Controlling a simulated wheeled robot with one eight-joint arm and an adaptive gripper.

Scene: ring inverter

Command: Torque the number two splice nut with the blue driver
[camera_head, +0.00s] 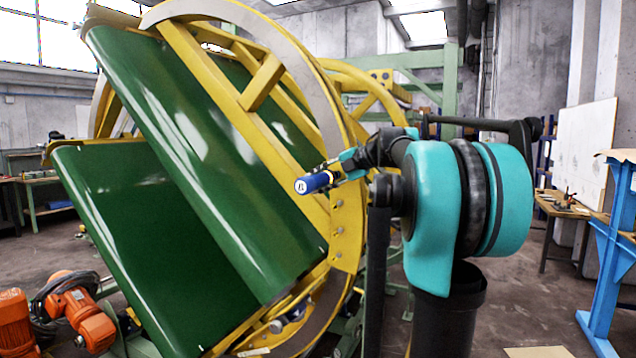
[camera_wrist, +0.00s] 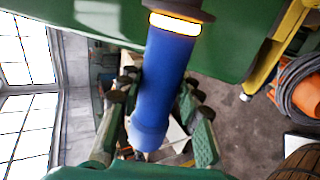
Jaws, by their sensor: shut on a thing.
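The blue driver (camera_head: 314,182) is held by my gripper (camera_head: 350,166) in front of the yellow ring of the inverter, with its blue end pointing left. In the wrist view the blue driver (camera_wrist: 166,75) lies between the two fingers of my gripper (camera_wrist: 160,112), which is shut on it. A lit yellow-white band and a dark collar show at its upper end there. Several bolt heads or nuts (camera_head: 337,228) sit on the ring's yellow plate (camera_head: 345,245), just below the driver. I cannot tell which is the number two splice nut.
The large yellow ring inverter (camera_head: 330,100) with green curved panels (camera_head: 200,150) fills the left and centre. Orange motors (camera_head: 85,320) with a black cable stand at lower left. A blue stand (camera_head: 605,270) and a workbench (camera_head: 562,208) are at right. Floor between is open.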

